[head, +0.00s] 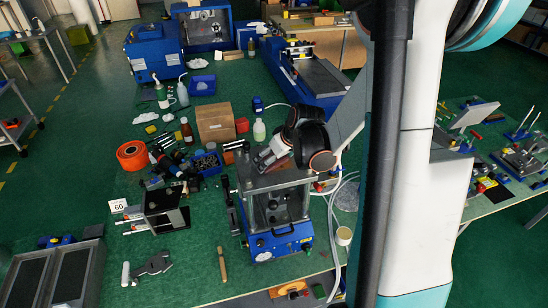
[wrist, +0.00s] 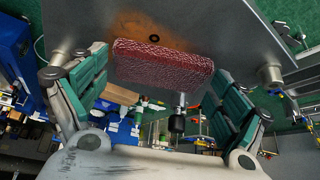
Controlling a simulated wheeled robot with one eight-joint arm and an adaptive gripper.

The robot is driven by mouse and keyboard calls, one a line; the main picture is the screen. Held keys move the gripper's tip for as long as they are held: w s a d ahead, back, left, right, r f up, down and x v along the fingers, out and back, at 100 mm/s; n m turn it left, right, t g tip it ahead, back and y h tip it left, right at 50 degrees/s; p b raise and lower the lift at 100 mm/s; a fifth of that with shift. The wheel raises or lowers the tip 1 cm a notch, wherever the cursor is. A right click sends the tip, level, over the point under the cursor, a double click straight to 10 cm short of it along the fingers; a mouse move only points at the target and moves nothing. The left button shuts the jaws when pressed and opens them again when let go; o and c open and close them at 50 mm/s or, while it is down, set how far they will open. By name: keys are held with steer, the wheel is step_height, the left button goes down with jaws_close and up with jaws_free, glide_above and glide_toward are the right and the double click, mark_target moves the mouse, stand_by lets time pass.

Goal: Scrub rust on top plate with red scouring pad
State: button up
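The grey top plate (wrist: 215,32) lies right beyond the pad. A brown-orange rust patch (wrist: 148,44) with a dark hole shows on it beside the pad; part may be hidden under the pad. I cannot tell whether pad and plate touch. In the head view, my gripper (head: 273,158) is over the top plate (head: 268,182) of the blue-based press, and the pad is not clearly visible.
A cardboard box (head: 215,122), an orange spool (head: 132,155) and bottles stand behind the press. A black fixture (head: 164,210) stands to its left.

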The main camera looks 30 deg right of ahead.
mark_target(287, 158)
steer(key=shift+r, duration=0.35)
stand_by(0.4)
steer(key=c, duration=0.7)
steer(key=shift+c, duration=0.2)
steer(key=shift+s+d+b, duration=0.1)
steer(key=shift+s+d, duration=0.1)
steer(key=shift+d, duration=0.5)
steer(key=shift+s+d+b, duration=0.15)
steer(key=shift+s+d, duration=0.1)
steer(key=shift+d, duration=0.5)
steer(key=shift+s+d+b, duration=0.1)
steer(key=shift+s+d, duration=0.1)
steer(key=shift+d, duration=0.5)
steer(key=shift+w+a+b, duration=0.15)
steer(key=shift+w+a, duration=0.05)
steer(key=shift+a, duration=0.5)
steer(key=shift+w+a+b, duration=0.1)
steer(key=shift+w+a, duration=0.1)
steer(key=shift+a, duration=0.5)
steer(key=shift+w+a+b, duration=0.15)
steer(key=shift+w+a, duration=0.05)
steer(key=shift+a, duration=0.5)
